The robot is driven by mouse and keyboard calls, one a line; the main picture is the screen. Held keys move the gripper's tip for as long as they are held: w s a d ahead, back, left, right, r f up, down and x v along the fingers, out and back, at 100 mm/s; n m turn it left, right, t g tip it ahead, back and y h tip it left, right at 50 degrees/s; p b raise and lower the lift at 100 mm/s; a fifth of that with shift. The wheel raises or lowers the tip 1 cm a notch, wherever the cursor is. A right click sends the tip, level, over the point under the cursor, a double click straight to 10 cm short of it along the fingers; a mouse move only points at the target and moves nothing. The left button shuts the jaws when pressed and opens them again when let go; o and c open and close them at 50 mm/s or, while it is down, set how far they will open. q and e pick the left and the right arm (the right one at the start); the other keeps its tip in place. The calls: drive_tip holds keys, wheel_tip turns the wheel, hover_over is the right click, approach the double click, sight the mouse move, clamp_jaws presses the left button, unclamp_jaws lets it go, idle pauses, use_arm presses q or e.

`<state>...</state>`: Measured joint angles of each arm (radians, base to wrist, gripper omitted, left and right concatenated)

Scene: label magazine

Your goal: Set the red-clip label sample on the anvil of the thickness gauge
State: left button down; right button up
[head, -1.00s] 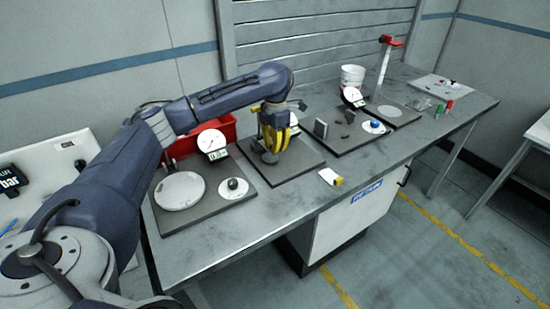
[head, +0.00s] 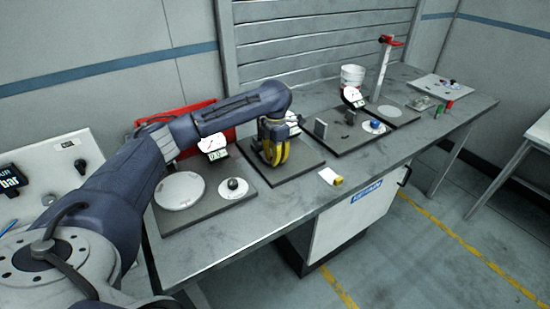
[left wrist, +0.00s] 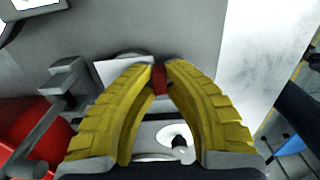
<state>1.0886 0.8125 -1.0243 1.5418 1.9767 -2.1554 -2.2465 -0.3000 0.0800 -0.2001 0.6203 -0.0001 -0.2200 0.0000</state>
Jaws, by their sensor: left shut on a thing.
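My left gripper (head: 274,163) is low over the dark base plate (head: 306,163) of the middle station. In the left wrist view its yellow fingers (left wrist: 160,72) are closed at the tips on the red clip (left wrist: 160,82) of the label sample. A white sheet (left wrist: 112,70), apparently its label, shows left of the clip. A gauge dial (head: 293,119) stands partly hidden behind the gripper. The fingers hide the anvil in the head view, and I cannot tell whether the sample touches it. My right gripper is not in view.
A dial stand (head: 212,142) with a round pale plate (head: 180,190) stands to the left. A red bin (head: 180,116) is behind it. A yellow-clip label (head: 330,176) lies near the front edge. Another dial (head: 352,96) and a tall red-topped stand (head: 384,70) are to the right.

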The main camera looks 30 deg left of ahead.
use_arm(q)
drive_tip(key=shift+f, duration=0.15)
drive_tip(key=c, duration=1.5)
unclamp_jaws()
drive_tip(key=shift+o, duration=0.2)
drive_tip(key=shift+r, duration=0.2)
wheel_tip(320, 180, up, 12)
drive_tip(key=shift+d, duration=0.15)
